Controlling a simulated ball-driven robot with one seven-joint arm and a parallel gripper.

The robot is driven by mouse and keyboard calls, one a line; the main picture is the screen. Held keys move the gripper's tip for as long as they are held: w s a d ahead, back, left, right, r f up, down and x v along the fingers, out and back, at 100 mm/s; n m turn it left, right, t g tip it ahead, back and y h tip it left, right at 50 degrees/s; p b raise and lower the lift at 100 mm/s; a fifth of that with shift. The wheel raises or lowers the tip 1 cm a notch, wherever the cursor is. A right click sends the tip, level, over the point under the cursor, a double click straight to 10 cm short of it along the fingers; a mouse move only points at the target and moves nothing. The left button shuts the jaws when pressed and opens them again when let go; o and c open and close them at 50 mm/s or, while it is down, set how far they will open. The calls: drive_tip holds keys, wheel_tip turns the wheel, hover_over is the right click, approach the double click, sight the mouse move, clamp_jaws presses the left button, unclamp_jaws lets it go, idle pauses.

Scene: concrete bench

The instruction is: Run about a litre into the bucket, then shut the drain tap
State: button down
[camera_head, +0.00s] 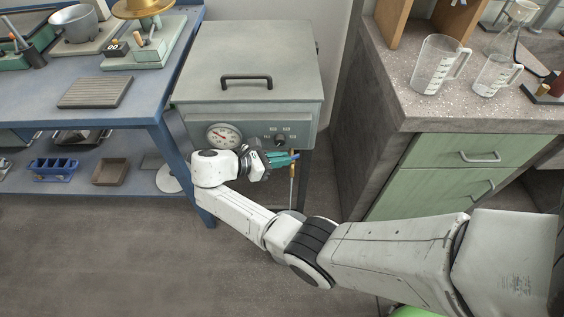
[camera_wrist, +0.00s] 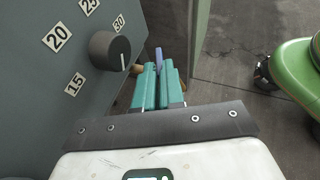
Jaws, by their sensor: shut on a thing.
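The drain tap sits low on the front of a grey lidded tank (camera_head: 250,60), below its right side. Its blue lever (camera_head: 294,157) shows just past my green fingertips, with brass beside it. In the wrist view the bluish lever (camera_wrist: 158,55) stands between the fingertips, and brass (camera_wrist: 137,69) shows left of them. My gripper (camera_head: 280,162) is shut on the lever; it also shows in the wrist view (camera_wrist: 158,80). A thin pale vertical line drops below the tap; I cannot tell whether it is water. I cannot make out a bucket in either view.
The tank front carries a round gauge (camera_head: 223,136) and a dark knob (camera_head: 281,139), close to my gripper. A blue bench (camera_head: 135,105) stands at left. A stone-topped cabinet (camera_head: 450,165) with measuring jugs (camera_head: 437,65) stands at right. The floor at lower left is clear.

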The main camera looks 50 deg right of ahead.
drive_tip(key=shift+w+d+m+g+y+b, duration=0.15)
drive_tip(key=shift+m+g+y+b, duration=0.15)
drive_tip(key=shift+m+g, duration=0.2)
drive_tip(key=shift+w+d+m+g+y+b, duration=0.1)
drive_tip(key=shift+w+m+g+y+b, duration=0.1)
drive_tip(key=shift+m+g+y, duration=0.25)
drive_tip(key=c, duration=1.2)
unclamp_jaws()
drive_tip(key=shift+c, duration=0.2)
drive_tip(key=v, duration=1)
drive_tip(key=shift+w+a+p, duration=0.25)
drive_tip(key=shift+a+p, duration=0.05)
drive_tip(key=shift+a, duration=0.05)
drive_tip(key=shift+c, duration=0.5)
